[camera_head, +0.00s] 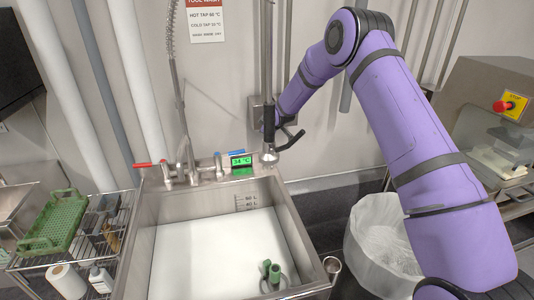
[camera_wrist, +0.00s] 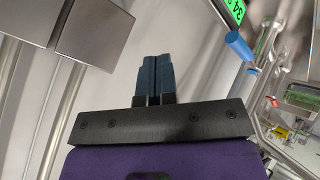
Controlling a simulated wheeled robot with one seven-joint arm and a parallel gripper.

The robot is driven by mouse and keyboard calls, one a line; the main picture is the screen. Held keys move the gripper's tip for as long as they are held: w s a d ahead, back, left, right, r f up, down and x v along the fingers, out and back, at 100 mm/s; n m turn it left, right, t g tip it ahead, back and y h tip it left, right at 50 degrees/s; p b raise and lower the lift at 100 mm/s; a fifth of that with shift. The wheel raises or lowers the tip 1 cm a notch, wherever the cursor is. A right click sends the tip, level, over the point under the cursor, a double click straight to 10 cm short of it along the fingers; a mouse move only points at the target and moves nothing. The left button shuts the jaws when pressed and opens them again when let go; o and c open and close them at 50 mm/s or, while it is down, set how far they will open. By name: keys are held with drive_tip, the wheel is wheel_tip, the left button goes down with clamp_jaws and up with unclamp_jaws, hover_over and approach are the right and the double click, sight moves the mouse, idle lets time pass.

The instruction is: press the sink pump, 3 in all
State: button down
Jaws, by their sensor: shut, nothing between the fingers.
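The steel sink (camera_head: 140,240) has a white bottom or filling and level marks on its back wall. I cannot tell for sure which part is the pump. A small grey metal box is on the wall behind the sink, and a spray head (camera_head: 269,157) with a black lever hangs in front of it. A square metal box (camera_wrist: 95,25) shows upper left in the wrist view. My gripper (camera_wrist: 153,58) is shut and empty, apart from that box; in the head view my wrist end is near the wall, mostly hidden behind the spray head.
A red tap handle (camera_head: 143,165) and a green temperature display (camera_head: 241,161) stand at the sink's back edge. A blue tap handle (camera_wrist: 238,45) shows right of my gripper. A lined bin (camera_head: 380,245) stands right; a rack with a green crate (camera_head: 52,222) left.

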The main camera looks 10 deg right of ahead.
drive_tip(key=shift+f, duration=3.55)
drive_tip(key=shift+f, duration=0.15)
drive_tip(key=shift+f, duration=0.25)
drive_tip(key=shift+f, duration=1.1)
idle(0.6)
drive_tip(key=shift+r, duration=1.45)
drive_tip(key=shift+r, duration=0.1)
drive_tip(key=shift+r, duration=2.45)
